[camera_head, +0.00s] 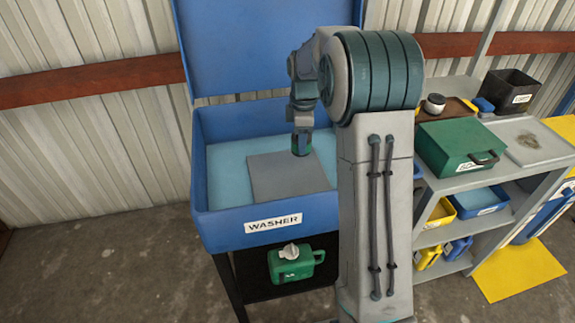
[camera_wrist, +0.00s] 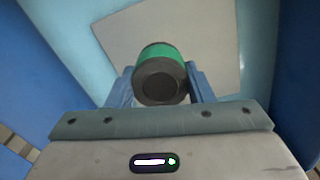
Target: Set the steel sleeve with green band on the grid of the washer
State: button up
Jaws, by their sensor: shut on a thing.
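The steel sleeve with green band (camera_wrist: 160,72) is between the fingers of my gripper (camera_wrist: 160,88), which is shut on it. In the head view the sleeve (camera_head: 301,145) hangs below my gripper (camera_head: 301,128), inside the open blue washer (camera_head: 247,224). The grid (camera_head: 278,180) is a flat grey square in the light blue basin. In the head view the sleeve appears over the grid's upper right part. In the wrist view the grid (camera_wrist: 125,30) lies behind the sleeve. Whether the sleeve touches the grid cannot be told.
The washer's raised lid (camera_head: 255,45) stands behind the basin. A green jug (camera_head: 295,262) sits on the shelf below. To the right, a grey rack holds a green case (camera_head: 458,147), a dark bin (camera_head: 507,90) and yellow and blue bins. My arm hides the washer's right side.

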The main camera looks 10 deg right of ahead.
jog(key=a+f, duration=0.1)
jog(key=s+a+f, duration=0.1)
jog(key=a, duration=0.2)
jog(key=shift+s+a+f, duration=0.1)
jog(key=shift+s+f, duration=0.15)
jog(key=shift+f, duration=2.1)
jog(key=shift+f+b, duration=0.15)
jog(key=shift+b, duration=0.15)
jog(key=o, duration=1.1)
jog(key=shift+o, duration=0.2)
